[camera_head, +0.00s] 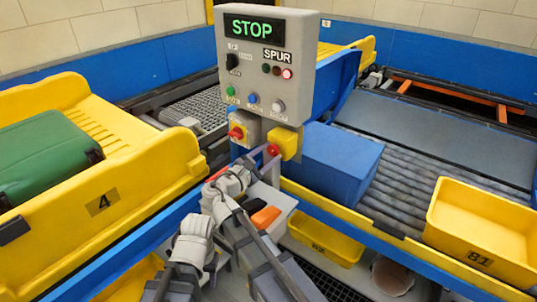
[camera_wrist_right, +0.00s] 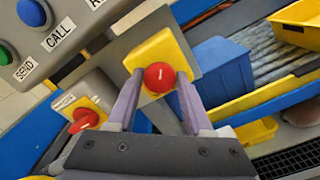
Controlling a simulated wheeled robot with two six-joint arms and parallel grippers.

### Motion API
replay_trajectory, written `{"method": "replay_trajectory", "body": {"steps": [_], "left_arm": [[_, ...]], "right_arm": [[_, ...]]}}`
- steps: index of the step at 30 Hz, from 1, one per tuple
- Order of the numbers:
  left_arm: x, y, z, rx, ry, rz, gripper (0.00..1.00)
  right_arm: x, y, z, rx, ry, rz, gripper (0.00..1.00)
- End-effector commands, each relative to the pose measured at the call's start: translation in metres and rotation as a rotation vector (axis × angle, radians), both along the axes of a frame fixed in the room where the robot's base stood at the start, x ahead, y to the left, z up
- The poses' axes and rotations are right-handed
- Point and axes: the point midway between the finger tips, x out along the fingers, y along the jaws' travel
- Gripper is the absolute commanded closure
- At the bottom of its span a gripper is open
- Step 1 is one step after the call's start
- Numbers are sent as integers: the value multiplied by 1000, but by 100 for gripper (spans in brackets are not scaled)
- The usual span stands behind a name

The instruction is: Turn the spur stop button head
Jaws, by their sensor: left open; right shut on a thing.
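The spur stop button has a round red head (camera_wrist_right: 159,77) on a yellow box. In the head view, this yellow box (camera_head: 287,141) hangs under the right end of the grey control panel (camera_head: 262,70), below the SPUR label. My right gripper (camera_wrist_right: 158,82) is shut on the red head, one finger on each side. A white mark on the head shows between the fingers and stands nearly upright. My left arm is low in the head view, left of the right arm. Its gripper is open and away from the panel; its fingers are hard to make out.
A second red knob (camera_head: 236,132) on a grey-and-yellow box sits just left. The panel display reads STOP and a red lamp (camera_head: 287,73) glows. A blue box (camera_head: 334,160) and a yellow tray (camera_head: 485,225) stand at right.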

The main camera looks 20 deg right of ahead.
Motion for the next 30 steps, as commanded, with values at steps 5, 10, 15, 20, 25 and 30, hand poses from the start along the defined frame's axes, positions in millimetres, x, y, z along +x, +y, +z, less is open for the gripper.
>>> {"method": "replay_trajectory", "body": {"steps": [5, 10, 15, 20, 25, 30], "left_arm": [[0, 0, 0, 0, 0, 0, 50], [0, 0, 0, 0, 0, 0, 50], [0, 0, 0, 0, 0, 0, 50], [0, 0, 0, 0, 0, 0, 50], [0, 0, 0, 0, 0, 0, 50], [0, 0, 0, 0, 0, 0, 50]], "right_arm": [[0, -1, 0, 3, -5, -1, 100], [0, -1, 0, 2, -5, -1, 100], [0, -1, 0, 2, -5, -1, 38], [0, 0, 0, 2, -4, -1, 20], [0, 0, 0, 2, -4, -1, 20], [-1, 0, 0, 2, -4, -1, 20]]}}
